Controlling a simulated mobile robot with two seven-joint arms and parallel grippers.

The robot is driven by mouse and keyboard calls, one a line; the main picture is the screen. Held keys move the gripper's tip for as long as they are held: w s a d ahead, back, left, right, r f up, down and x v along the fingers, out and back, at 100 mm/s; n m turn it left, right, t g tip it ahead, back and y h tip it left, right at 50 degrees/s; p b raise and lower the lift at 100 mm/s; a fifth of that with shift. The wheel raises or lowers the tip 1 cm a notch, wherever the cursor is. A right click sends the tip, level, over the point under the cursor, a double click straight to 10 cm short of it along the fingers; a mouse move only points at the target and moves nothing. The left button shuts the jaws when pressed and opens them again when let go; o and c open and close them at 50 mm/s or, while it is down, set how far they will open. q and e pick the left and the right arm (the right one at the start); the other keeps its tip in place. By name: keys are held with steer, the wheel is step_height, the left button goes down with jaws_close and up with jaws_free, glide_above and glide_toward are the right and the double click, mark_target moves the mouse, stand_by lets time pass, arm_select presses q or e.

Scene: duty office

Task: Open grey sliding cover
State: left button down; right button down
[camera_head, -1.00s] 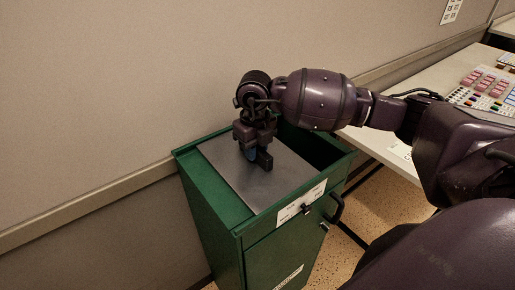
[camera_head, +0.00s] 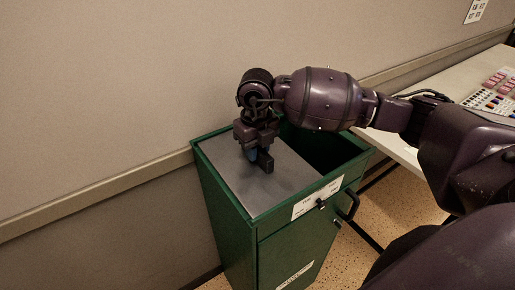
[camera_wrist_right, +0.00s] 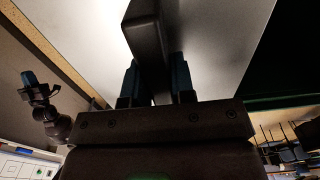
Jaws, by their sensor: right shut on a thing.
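The grey sliding cover (camera_head: 222,172) is a flat panel on top of a green cabinet (camera_head: 228,225). It lies over the left part of the cabinet's top, close to the left rim. A dark opening (camera_head: 322,148) shows to its right. My right gripper (camera_head: 262,158) is over the cover, shut on its dark upright handle (camera_head: 266,162). In the right wrist view the handle (camera_wrist_right: 148,35) stands between the two blue-padded fingers, with the pale cover (camera_wrist_right: 215,40) behind. What seems to be my left gripper (camera_wrist_right: 38,88) shows small at the left there; its jaws are unclear.
A beige wall (camera_head: 110,90) with a rail stands close behind and left of the cabinet. A desk (camera_head: 455,85) with a button panel (camera_head: 492,100) is at the right. The cabinet front has a black handle (camera_head: 349,206) and a white label (camera_head: 318,197).

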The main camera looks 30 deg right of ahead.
steer(key=c, duration=1)
jaws_free()
steer(key=shift+o, duration=0.2)
steer(key=shift+r, duration=0.6)
step_height(320, 180, up, 8)
steer(key=shift+r, duration=0.9)
steer(key=shift+f, duration=0.1)
